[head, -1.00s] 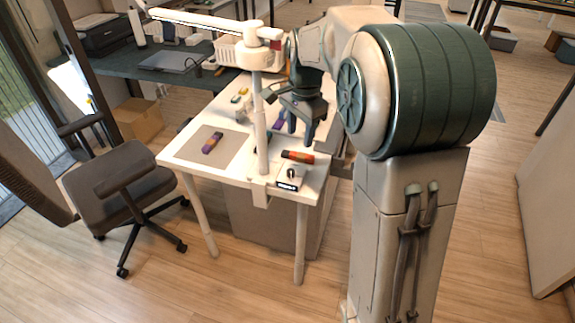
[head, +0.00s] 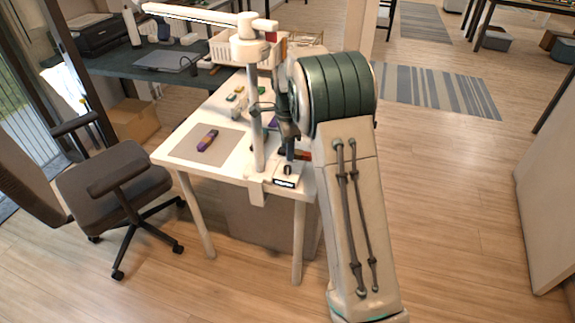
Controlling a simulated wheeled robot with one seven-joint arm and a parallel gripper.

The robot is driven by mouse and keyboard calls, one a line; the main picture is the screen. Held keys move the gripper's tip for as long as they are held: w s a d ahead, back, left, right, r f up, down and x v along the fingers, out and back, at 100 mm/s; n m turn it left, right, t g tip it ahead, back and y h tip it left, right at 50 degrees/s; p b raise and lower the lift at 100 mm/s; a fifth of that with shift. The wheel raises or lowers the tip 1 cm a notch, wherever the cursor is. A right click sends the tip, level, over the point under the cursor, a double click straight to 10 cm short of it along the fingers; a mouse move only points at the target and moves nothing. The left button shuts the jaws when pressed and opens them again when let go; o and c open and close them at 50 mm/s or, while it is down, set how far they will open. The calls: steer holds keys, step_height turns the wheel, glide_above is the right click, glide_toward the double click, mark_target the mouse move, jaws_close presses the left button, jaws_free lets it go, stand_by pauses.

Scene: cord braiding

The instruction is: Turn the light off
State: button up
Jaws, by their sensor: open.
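The white lamp (head: 246,48) stands on a post clamped to the near edge of the white desk, its long bar reaching to the upper left. The bar's underside looks bright white. A small box with a dark upright knob (head: 287,169) sits at the desk's near right corner, beside the post. My gripper (head: 290,153) points down just above and behind the knob, close to it. It is open, but its fingers are small and partly overlapped, so contact with the knob cannot be told.
An orange and dark cord bundle (head: 300,154) lies behind the knob, partly hidden by my arm. A purple and orange bundle (head: 208,140) lies on a grey mat (head: 185,146). An office chair (head: 118,187) stands left of the desk. Floor in front is clear.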

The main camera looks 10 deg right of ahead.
mark_target(288, 167)
step_height(288, 167, down, 8)
steer(key=shift+r, duration=0.25)
jaws_close()
